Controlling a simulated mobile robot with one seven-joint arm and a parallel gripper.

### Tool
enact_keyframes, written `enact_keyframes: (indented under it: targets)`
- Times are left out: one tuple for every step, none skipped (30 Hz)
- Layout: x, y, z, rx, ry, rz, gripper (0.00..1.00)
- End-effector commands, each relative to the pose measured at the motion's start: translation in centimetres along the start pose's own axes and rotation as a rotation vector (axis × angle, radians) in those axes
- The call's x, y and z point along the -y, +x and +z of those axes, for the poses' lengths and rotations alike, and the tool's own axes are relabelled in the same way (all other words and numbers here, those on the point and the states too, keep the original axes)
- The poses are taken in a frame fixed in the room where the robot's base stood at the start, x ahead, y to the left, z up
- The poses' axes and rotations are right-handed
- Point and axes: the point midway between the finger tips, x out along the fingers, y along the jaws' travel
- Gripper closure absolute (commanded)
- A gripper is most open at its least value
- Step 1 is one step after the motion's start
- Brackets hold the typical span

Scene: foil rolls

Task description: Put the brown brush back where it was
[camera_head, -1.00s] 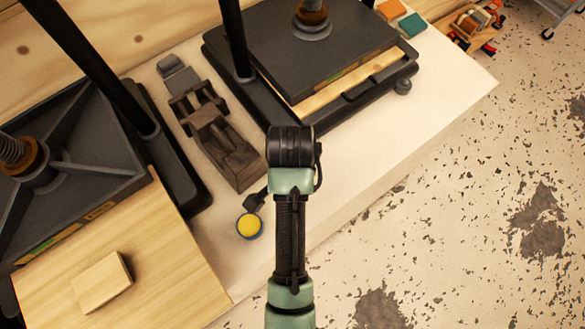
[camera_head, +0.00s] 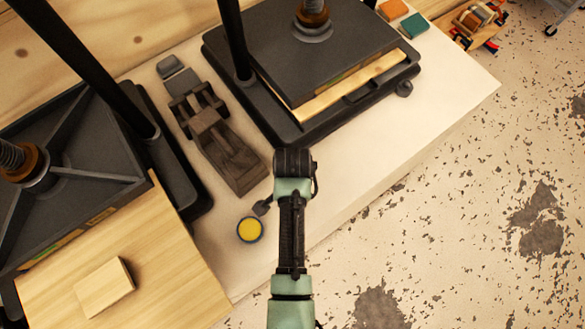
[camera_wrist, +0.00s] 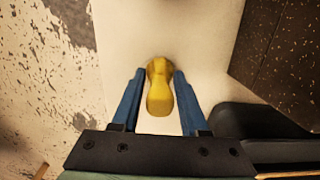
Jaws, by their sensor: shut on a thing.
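In the wrist view my gripper (camera_wrist: 160,73) has its two blue fingers on either side of a yellow-brown, narrow-waisted thing (camera_wrist: 160,98). I take this for the brush, seen end-on, and the gripper is shut on it. Pale bench top shows behind it; I cannot tell how far above the bench it is.
A round yellow-topped thing with a dark rim (camera_head: 250,230) sits left of my arm. A dark wooden plane-like tool (camera_head: 228,150) lies between two black presses (camera_head: 320,55) (camera_head: 75,155). A wood block (camera_head: 103,288) lies on a board at lower left. Bare bench lies right of my arm.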

Motion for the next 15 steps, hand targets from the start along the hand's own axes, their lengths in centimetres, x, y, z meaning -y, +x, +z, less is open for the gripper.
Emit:
enact_keyframes:
  targets:
    - [0.04,0.04,-0.02,-0.001,0.0,-0.001,1.0]
    - [0.05,0.04,-0.02,-0.001,0.0,-0.001,1.0]
    - [0.05,0.03,-0.02,-0.001,0.0,-0.001,1.0]
    - [0.05,0.03,-0.02,-0.001,-0.001,-0.001,1.0]
    - [0.05,0.02,-0.02,-0.001,-0.001,-0.001,1.0]
    - [0.04,0.02,-0.02,-0.001,0.0,-0.001,1.0]
    - [0.04,0.05,-0.02,-0.001,-0.001,-0.001,1.0]
    - [0.04,0.11,-0.02,-0.001,0.0,-0.001,1.0]
    - [0.03,0.25,-0.01,0.0,0.0,0.0,1.0]
    - [0.03,0.37,-0.01,0.0,0.0,0.0,1.0]
    - [0.03,0.27,-0.01,0.0,-0.001,0.0,0.51]
    - [0.03,0.25,0.0,0.0,-0.001,0.0,0.44]
    - [0.02,0.25,0.0,0.0,-0.001,0.0,0.38]
    - [0.02,0.25,0.0,0.0,-0.001,0.0,0.33]
    - [0.02,0.24,0.0,0.0,-0.001,0.0,0.26]
